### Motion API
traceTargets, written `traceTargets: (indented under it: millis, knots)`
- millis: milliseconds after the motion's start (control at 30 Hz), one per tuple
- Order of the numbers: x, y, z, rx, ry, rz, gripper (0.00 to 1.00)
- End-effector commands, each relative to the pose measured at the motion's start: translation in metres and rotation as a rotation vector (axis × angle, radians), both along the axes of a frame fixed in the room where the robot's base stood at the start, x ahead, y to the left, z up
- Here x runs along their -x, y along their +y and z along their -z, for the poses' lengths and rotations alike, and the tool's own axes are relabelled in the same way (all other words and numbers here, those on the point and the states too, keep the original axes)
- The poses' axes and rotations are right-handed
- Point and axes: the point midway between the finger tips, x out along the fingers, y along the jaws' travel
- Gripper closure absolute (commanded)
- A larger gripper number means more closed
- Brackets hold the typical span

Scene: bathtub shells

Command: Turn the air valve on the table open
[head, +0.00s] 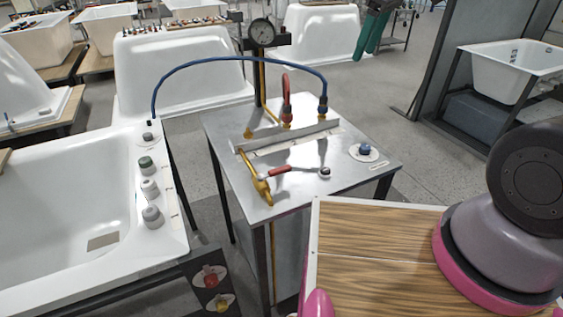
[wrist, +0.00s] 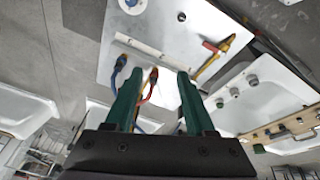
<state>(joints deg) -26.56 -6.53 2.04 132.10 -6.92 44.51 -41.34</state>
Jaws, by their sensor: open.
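The air valve is a brass body (head: 262,188) on a brass pipe at the near left of the metal table (head: 222,133). Its red lever (head: 275,172) points right across the tabletop. In the wrist view the brass valve (wrist: 226,43) and red lever (wrist: 210,46) show at the upper right, beyond my fingertips. My gripper (head: 365,56) has green fingers and hangs high past the table's far side in the head view. In the wrist view my gripper (wrist: 160,75) is open and empty, apart from the valve, with the hose fittings seen between and beside its fingers.
A blue hose (head: 240,58) arches from the table to the bathtub (head: 70,210) at left. A red hose (head: 286,90), a pressure gauge (head: 262,32) and a long raised strip stand at the table's back. A blue knob (head: 366,149) sits at right. The table's front middle is mostly clear.

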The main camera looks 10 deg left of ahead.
Motion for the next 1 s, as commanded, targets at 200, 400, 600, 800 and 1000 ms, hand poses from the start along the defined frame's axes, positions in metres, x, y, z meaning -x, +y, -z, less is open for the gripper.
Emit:
traceTargets:
  millis: [200,400,600,800,1000]
  knots:
    - [0.013,0.094,0.086,0.166,0.051,-0.584,0.45]
    - [0.043,0.151,0.154,0.258,0.082,-1.008,0.45]
    - [0.059,0.171,0.184,0.290,0.092,-1.186,0.45]
    - [0.061,0.172,0.205,0.292,0.096,-1.198,0.45]
    - [0.061,0.171,0.244,0.294,0.097,-1.195,0.45]
